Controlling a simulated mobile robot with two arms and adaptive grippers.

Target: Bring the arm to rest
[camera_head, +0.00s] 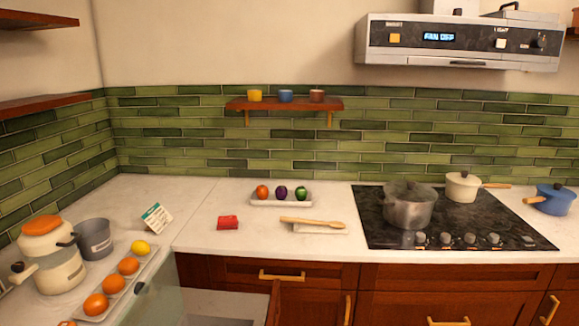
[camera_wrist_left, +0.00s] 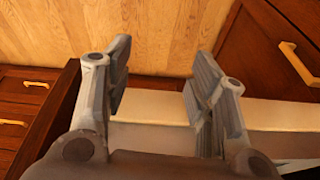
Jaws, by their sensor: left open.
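My left gripper (camera_wrist_left: 158,95) shows in the left wrist view with its two fingers apart. Nothing is between the fingers. Behind it are a pale drawer or panel edge (camera_wrist_left: 280,112), a wooden floor (camera_wrist_left: 160,30) and dark wooden cabinet fronts (camera_wrist_left: 30,95). In the head view neither gripper shows. My right gripper is in neither view.
An open drawer (camera_head: 225,306) juts out below the counter (camera_head: 200,215). A steel pot (camera_head: 408,208) and a cream saucepan (camera_head: 462,187) stand on the cooktop (camera_head: 375,235).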

